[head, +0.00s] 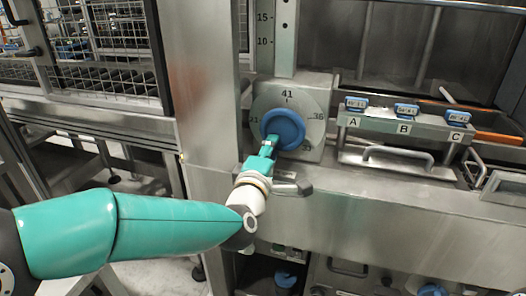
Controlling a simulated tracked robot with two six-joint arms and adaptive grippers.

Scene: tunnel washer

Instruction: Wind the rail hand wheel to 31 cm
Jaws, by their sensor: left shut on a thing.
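The rail hand wheel is a blue round knob (284,126) in front of a grey dial plate (304,97) on a steel post. The dial reads 41 at the top and 36 at the right; a label at the left edge looks like 31, and one at the lower right is partly hidden. My left gripper (270,146) reaches up from below and is shut on the blue wheel at its lower left. It hides that part of the wheel and dial. A vertical scale (265,28) above shows 15 and 10. My right gripper is not in view.
To the right is a steel rack (400,124) with slots A, B and C holding blue-topped tags, and a bar handle (398,155) below. A steel post (205,80) stands to the left.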

